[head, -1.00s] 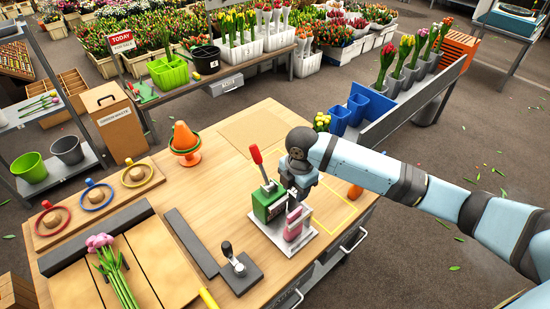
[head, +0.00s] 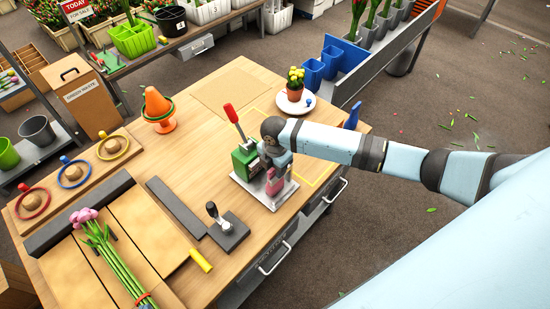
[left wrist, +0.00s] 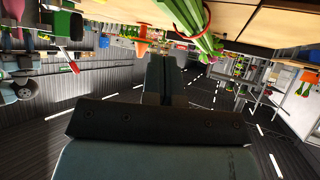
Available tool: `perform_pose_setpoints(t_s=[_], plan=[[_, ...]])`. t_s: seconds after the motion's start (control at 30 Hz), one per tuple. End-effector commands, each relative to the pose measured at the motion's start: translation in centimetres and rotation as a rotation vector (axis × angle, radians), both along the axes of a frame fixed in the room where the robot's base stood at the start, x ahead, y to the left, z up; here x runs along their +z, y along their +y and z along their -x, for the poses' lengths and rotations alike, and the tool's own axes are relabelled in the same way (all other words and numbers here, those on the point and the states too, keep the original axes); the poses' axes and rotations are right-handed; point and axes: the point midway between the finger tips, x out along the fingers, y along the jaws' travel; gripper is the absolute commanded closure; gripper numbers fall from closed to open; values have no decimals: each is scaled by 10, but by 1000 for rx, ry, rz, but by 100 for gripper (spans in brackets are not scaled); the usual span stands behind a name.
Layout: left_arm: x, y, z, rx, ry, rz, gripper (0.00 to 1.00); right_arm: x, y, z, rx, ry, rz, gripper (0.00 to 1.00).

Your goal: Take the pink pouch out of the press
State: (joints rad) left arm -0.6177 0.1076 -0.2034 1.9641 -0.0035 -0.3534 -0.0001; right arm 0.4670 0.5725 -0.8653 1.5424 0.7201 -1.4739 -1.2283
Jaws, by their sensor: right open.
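The press (head: 246,163) is green with a raised red handle and stands on a pale metal base plate on the wooden bench. The pink pouch (head: 274,187) is upright at the press's right front side, partly hidden by my right gripper (head: 272,166). That gripper is open, close above the pouch and beside the press; whether its fingers straddle the pouch is hidden. In the left wrist view the press (left wrist: 62,24) appears upside down at the upper left. My left gripper (left wrist: 166,80) looks shut and empty there, and is outside the head view.
A potted yellow plant (head: 295,86) on a white plate and a blue bottle (head: 352,116) stand behind my right arm. Pink tulips (head: 98,237) lie at the front left. An orange cone (head: 158,106) stands farther back.

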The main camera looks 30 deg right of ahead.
Motion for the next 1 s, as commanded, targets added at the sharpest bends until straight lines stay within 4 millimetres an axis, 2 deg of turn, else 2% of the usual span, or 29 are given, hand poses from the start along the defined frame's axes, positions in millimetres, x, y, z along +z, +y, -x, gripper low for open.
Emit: perform_pose_setpoints(t_s=[0.37, 0.57, 1.0], plan=[[-1, 1, 1, 1, 2, -1, 100, -6, 0, 0, 0, -1, 0, 57], [-3, 1, 3, 1, 8, -2, 100, -6, 0, 0, 0, -1, 0, 100], [-4, 1, 4, 1, 10, -2, 100, -2, 0, 0, 0, -1, 0, 100]])
